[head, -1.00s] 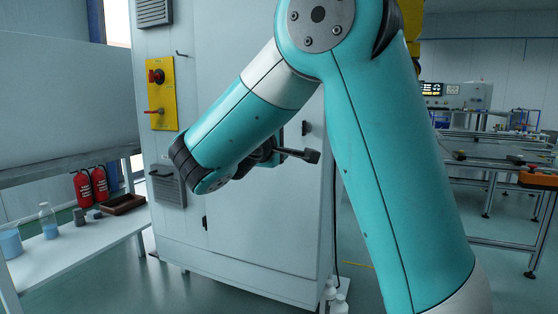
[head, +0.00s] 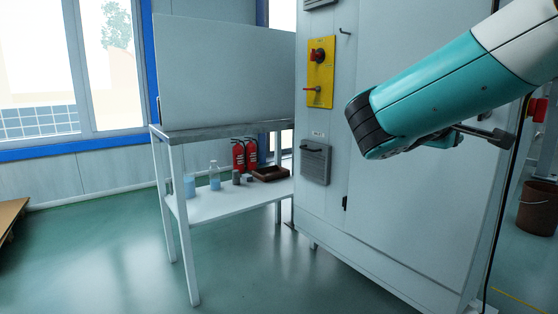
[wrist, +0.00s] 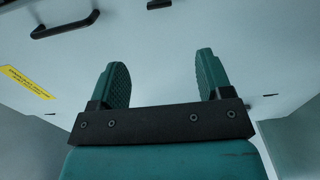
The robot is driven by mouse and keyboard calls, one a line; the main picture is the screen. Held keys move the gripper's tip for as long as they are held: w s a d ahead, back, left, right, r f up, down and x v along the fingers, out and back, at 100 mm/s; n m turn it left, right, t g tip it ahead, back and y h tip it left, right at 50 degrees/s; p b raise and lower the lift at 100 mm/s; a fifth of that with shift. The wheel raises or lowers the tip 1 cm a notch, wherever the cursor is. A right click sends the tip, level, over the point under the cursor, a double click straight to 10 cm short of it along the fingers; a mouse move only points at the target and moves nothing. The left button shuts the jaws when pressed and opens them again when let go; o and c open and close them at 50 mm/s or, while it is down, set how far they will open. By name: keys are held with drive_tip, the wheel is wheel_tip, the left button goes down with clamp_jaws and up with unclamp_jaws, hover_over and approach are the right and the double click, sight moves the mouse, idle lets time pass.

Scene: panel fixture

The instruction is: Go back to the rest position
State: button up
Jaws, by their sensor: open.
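My gripper (wrist: 162,60) shows in the wrist view with its two green ribbed fingers spread apart and nothing between them. A pale panel surface lies beyond the fingers, with a black handle (wrist: 66,24) at the upper left and a yellow label (wrist: 27,82) at the left edge. In the head view my teal arm reaches in from the right, in front of the grey cabinet (head: 400,215). The fingers are not clear there. A yellow switch plate (head: 321,75) with a red knob (head: 317,56) is on the cabinet, left of my arm and apart from it.
A brown bucket (head: 538,208) is at the right.

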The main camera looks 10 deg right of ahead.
drive_tip(key=s+a+f+y, duration=0.3)
drive_tip(key=a+f+y, duration=1)
drive_tip(key=a+f, duration=0.3)
drive_tip(key=s+a+f+n+g+y, duration=0.1)
drive_tip(key=s+a+f+g+y, duration=0.2)
drive_tip(key=s+a, duration=0.45)
drive_tip(key=s+a+f+n+g+y, duration=0.1)
drive_tip(key=s+a+g+y, duration=0.25)
drive_tip(key=s+a, duration=0.4)
drive_tip(key=s+r+y+p, duration=0.1)
drive_tip(key=s+r+p, duration=0.2)
drive_tip(key=r+p, duration=3.3)
drive_tip(key=shift+s+r+p, duration=0.2)
drive_tip(key=shift+r+p, duration=0.2)
drive_tip(key=shift+r, duration=0.05)
drive_tip(key=shift+d, duration=0.1)
